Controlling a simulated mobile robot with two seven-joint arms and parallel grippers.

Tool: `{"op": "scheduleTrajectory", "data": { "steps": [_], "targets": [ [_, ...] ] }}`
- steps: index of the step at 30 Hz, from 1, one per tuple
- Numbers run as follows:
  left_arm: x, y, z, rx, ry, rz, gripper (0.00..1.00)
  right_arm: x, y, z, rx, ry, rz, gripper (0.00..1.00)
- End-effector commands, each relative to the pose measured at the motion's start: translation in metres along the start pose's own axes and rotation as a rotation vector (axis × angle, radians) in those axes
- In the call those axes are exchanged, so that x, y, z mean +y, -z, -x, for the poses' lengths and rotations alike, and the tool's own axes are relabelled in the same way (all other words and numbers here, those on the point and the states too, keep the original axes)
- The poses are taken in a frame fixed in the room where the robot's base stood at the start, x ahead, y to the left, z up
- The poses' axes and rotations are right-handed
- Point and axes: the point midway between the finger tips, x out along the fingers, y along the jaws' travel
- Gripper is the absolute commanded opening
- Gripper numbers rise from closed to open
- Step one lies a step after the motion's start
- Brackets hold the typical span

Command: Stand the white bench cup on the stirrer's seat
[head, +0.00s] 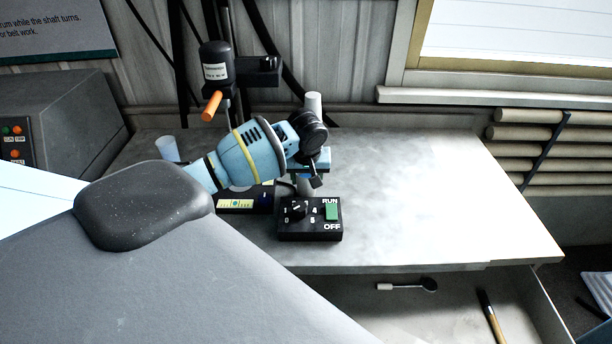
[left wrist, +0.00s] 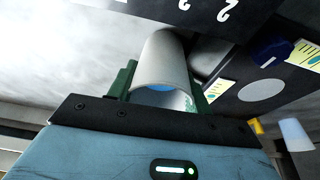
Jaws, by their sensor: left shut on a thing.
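My left gripper (head: 312,172) is over the bench, just behind the black control box. In the left wrist view its green fingers (left wrist: 162,92) are shut on the white bench cup (left wrist: 168,62), whose open rim faces the camera. In the head view the cup is mostly hidden by the gripper. The stirrer (head: 238,204) has a yellow label and a blue knob, and lies left of the gripper. Its pale round seat (left wrist: 262,90) looks empty in the left wrist view, and the arm partly covers it in the head view. My right gripper is out of view.
The control box (head: 310,220) has a dial and a green RUN switch. A pale cup (head: 168,148) stands at left. The disperser motor (head: 216,68) with orange handle rises behind. A white cylinder (head: 313,103) shows beyond my wrist. The bench's right side is clear; a drawer (head: 375,312) is open below.

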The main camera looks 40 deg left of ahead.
Motion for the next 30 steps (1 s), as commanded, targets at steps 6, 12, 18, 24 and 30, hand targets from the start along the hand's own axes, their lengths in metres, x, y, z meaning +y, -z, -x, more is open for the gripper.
{"op": "scheduleTrajectory", "data": {
  "steps": [6,12,18,24,30],
  "targets": [
    [0.0,-0.001,-0.003,0.0,0.001,0.0,0.67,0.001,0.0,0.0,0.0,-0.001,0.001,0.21],
    [-0.001,-0.001,-0.002,-0.001,0.001,0.0,0.71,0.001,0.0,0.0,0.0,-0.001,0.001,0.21],
    [-0.001,0.001,0.002,0.0,0.001,0.0,0.71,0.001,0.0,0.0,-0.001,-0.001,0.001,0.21],
    [0.0,0.001,0.028,0.002,0.0,0.0,0.71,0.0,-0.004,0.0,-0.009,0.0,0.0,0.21],
    [0.0,0.001,0.071,0.003,-0.003,0.0,0.71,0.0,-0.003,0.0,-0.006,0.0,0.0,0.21]
  ]
}}
